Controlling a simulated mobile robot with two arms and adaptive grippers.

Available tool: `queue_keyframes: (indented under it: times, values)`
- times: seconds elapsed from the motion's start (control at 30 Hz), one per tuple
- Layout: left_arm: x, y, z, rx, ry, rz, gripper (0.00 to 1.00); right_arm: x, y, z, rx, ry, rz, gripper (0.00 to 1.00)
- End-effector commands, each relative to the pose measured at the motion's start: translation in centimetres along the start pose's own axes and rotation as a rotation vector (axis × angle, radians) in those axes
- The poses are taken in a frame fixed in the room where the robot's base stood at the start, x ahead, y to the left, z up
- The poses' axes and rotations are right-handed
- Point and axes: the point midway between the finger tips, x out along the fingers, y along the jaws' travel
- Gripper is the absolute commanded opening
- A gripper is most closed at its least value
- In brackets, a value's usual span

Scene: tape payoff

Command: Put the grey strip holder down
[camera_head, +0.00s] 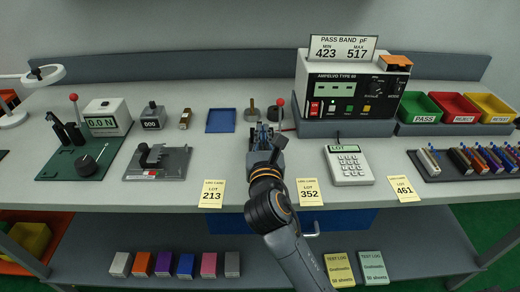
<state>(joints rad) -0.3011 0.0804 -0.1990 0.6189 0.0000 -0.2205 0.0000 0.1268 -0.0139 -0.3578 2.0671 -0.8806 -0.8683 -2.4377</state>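My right arm reaches in from the bottom centre, and its gripper (263,132) is over the middle of the bench, in front of a red-knobbed lever (281,104). The fingers are small and dark, and the wrist hides what is below and between them. I cannot tell whether they hold anything. No grey strip holder shows clearly in the gripper. A grey fixture (174,163) with a flat plate and a dark raised part stands on the bench to the left, apart from the gripper. I cannot tell whether it is the strip holder. My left gripper is not in view.
A blue tray (220,121) lies left of the gripper. A keypad box (349,166) and the Ampelvo tester (345,92) stand to the right. A green lever fixture (86,160) is at the left. Bare bench lies between the grey fixture and my arm.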

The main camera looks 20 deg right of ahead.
Motion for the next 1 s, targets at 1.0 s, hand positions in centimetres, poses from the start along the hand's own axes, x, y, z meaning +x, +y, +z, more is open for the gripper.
queue_keyframes:
  times: [1.0]
  values:
    - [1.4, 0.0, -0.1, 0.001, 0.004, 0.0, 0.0, 1.0, 0.6, -4.7, -0.001, 0.0, 0.0, 0.28]
